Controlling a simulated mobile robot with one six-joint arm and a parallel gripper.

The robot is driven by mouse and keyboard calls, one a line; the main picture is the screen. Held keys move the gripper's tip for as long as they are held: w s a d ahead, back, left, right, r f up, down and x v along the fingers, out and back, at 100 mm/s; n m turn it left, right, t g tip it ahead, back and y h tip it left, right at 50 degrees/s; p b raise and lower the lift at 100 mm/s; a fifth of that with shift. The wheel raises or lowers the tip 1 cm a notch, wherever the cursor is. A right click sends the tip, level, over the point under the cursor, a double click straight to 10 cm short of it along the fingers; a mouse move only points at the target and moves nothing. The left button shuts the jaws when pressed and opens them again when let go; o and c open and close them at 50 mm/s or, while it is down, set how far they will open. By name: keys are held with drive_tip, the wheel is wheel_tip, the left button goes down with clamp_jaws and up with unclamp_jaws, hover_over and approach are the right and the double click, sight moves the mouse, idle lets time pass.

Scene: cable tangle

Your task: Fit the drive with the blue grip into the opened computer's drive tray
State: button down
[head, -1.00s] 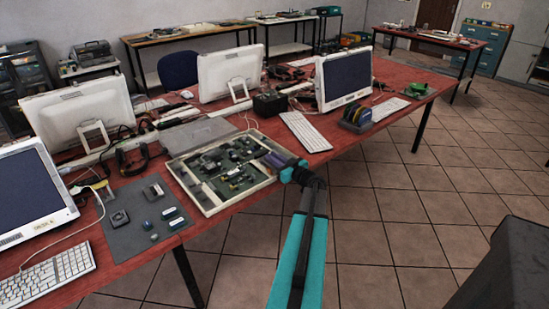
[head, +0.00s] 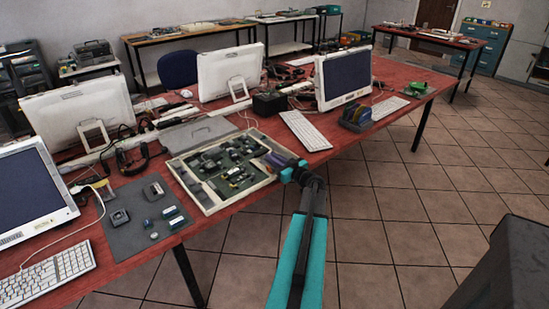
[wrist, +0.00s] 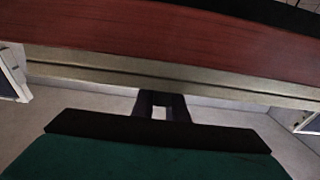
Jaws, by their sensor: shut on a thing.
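The opened computer (head: 222,166) lies flat on the red table, a cream case with a green board and dark parts inside. A purple-grey part (head: 273,160) shows at its right side; I cannot tell whether it is the tray or a drive. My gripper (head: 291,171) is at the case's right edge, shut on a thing. That thing is almost wholly hidden, so I cannot see a blue grip on it. In the wrist view my dark fingers (wrist: 161,104) point toward the case's pale side wall (wrist: 150,73), with the red tabletop (wrist: 150,38) beyond.
A grey mat (head: 130,242) left of the case holds several small parts, some blue or teal. A grey cover panel (head: 200,134) lies behind the case. Monitors (head: 343,77), keyboards (head: 305,130) and cables crowd the table. The tiled floor (head: 400,220) to the right is open.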

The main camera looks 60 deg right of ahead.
drive_tip(key=shift+a+f, duration=0.1)
drive_tip(key=shift+f, duration=0.3)
drive_tip(key=c, duration=1.7)
unclamp_jaws()
drive_tip(key=shift+r, duration=0.1)
drive_tip(key=shift+r, duration=0.1)
drive_tip(key=b+v, duration=0.1)
drive_tip(key=v, duration=1.2)
drive_tip(key=shift+s, duration=0.35)
drive_tip(key=shift+r+p, duration=2.95)
drive_tip(key=shift+p, duration=0.1)
